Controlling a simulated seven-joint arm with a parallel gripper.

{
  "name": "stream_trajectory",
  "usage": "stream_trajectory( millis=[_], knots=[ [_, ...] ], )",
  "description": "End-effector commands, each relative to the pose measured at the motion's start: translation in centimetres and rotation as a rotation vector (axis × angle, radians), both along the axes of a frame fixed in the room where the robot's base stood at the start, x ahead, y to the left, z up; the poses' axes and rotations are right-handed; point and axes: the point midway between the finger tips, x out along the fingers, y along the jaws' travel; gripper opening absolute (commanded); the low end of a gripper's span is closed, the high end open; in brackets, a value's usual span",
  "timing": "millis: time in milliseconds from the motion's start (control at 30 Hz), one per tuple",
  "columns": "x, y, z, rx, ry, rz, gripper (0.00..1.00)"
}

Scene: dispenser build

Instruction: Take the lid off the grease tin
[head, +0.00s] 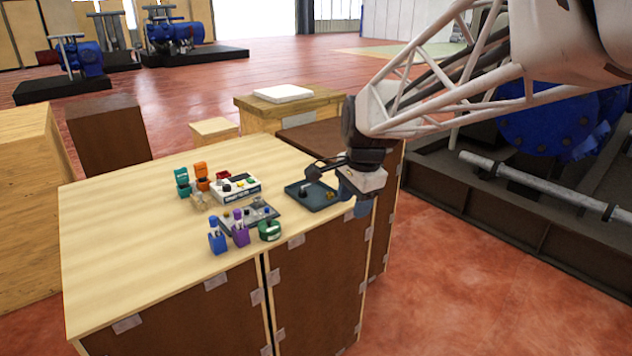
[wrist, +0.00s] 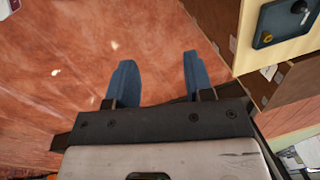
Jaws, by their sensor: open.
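A round dark green tin (head: 270,231), which looks like the grease tin, stands near the front edge of the wooden table. Its top looks covered, but it is too small to make out the lid clearly. My gripper (head: 362,206) hangs at the table's right edge, to the right of the tin and apart from it. In the wrist view its two blue fingers (wrist: 156,78) are spread with nothing between them, above the red floor. The tin is not in the wrist view.
A dark tray (head: 312,196) with a few small parts lies between the tin and my gripper; it also shows in the wrist view (wrist: 266,38). Blue (head: 217,241) and purple (head: 240,235) bottles stand left of the tin. A grey holder (head: 235,222) is behind. The table's left side is clear.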

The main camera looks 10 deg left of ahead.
Motion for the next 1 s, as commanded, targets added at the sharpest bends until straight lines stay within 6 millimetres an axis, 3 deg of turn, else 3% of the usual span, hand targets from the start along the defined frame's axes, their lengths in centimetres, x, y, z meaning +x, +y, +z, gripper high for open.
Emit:
stream_trajectory(
  millis=[400, 700, 833, 1000],
  knots=[
    [8.1, 10.9, -3.7, 0.052, 0.099, -0.329, 0.48],
    [11.9, 18.5, -7.1, 0.069, 0.165, -0.546, 0.48],
    [12.7, 20.4, -8.0, 0.074, 0.181, -0.604, 0.48],
    [13.1, 21.4, -8.4, 0.076, 0.188, -0.633, 0.48]
  ],
)
